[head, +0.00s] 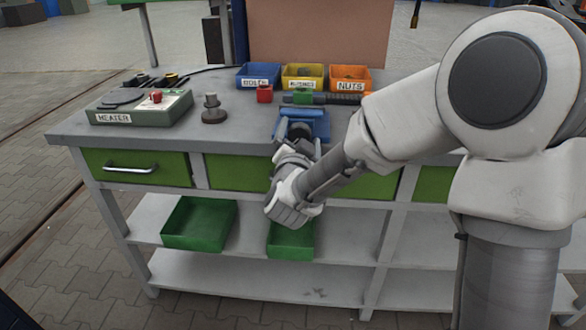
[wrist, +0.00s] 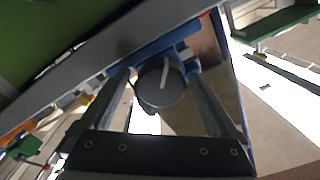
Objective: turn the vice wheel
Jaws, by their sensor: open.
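The blue vice (head: 316,117) is at the bench's front edge; it also shows in the wrist view (wrist: 150,50). Its wheel (wrist: 161,84) is a grey disc with a white line on its face, facing my wrist camera. In the head view the wheel is mostly hidden by my gripper (head: 297,146). In the wrist view my gripper (wrist: 157,73) is open, with one finger on either side of the wheel. I cannot tell whether either finger touches it.
The bench top (head: 245,117) carries a heater box (head: 140,115), a grey knob-topped piece (head: 213,112) and blue, yellow (head: 303,83) and orange bins. Drawers (head: 137,167) lie below its front edge. Green trays (head: 200,236) stand on the shelf under my gripper.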

